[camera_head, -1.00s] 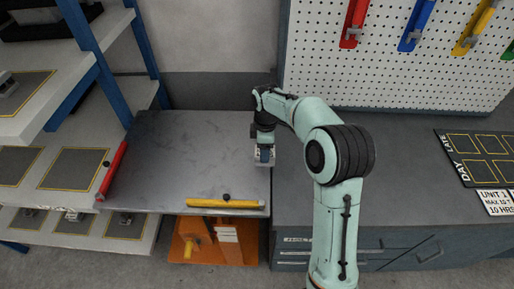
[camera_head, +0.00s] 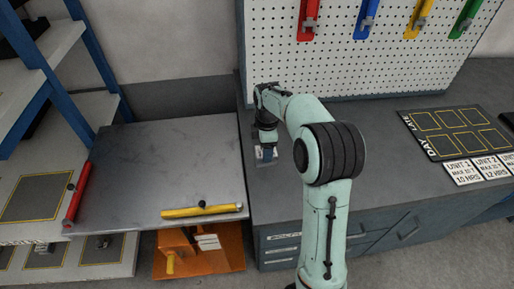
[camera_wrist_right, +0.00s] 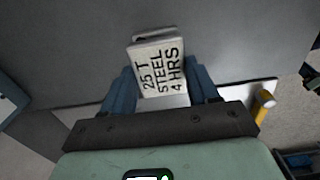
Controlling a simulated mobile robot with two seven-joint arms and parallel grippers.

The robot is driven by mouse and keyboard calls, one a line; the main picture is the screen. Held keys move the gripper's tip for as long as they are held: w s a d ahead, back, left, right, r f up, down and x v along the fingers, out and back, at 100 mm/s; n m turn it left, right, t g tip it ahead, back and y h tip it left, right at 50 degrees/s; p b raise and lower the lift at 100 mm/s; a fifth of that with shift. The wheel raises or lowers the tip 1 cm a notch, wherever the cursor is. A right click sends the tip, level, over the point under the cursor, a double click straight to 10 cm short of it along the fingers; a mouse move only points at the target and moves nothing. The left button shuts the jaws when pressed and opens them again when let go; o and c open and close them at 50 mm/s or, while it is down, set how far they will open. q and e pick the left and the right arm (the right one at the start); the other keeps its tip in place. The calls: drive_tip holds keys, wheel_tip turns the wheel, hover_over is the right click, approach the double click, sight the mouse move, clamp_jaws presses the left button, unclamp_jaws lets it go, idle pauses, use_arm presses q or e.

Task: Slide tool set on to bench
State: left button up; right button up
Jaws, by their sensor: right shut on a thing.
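The tool set shows in the right wrist view as a light block (camera_wrist_right: 160,66) with a label reading "25 T STEEL 4 HRS". My right gripper (camera_wrist_right: 163,82) is shut on it, with a blue finger on each side. In the head view, my right gripper (camera_head: 267,141) points down with the tool set (camera_head: 266,154) just below it. The tool set is over the left end of the grey bench (camera_head: 380,150), just right of the gap to the grey cart top (camera_head: 160,165). Its underside is hidden. My left gripper is not in view.
The cart top has a red bar (camera_head: 76,195) and a yellow bar (camera_head: 200,211). A pegboard (camera_head: 330,65) with coloured holders rises behind the bench. A dark marked board (camera_head: 455,130) and white cards lie on the right. The bench middle is free beyond my arm.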

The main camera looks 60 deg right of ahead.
drive_tip(key=shift+s+d, duration=0.65)
drive_tip(key=shift+s, duration=0.3)
drive_tip(key=shift+s+d, duration=0.65)
drive_tip(key=shift+s, duration=0.25)
drive_tip(key=shift+s+d, duration=0.65)
drive_tip(key=shift+s, duration=0.3)
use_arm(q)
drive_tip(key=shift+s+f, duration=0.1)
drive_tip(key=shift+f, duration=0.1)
use_arm(e)
drive_tip(key=o, duration=1.1)
drive_tip(key=shift+o, duration=0.2)
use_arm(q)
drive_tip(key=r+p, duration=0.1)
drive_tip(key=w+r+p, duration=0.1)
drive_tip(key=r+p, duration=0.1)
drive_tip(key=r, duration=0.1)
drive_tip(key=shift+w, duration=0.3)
use_arm(e)
wheel_tip(320, 180, up, 5)
drive_tip(key=shift+w+r, duration=0.1)
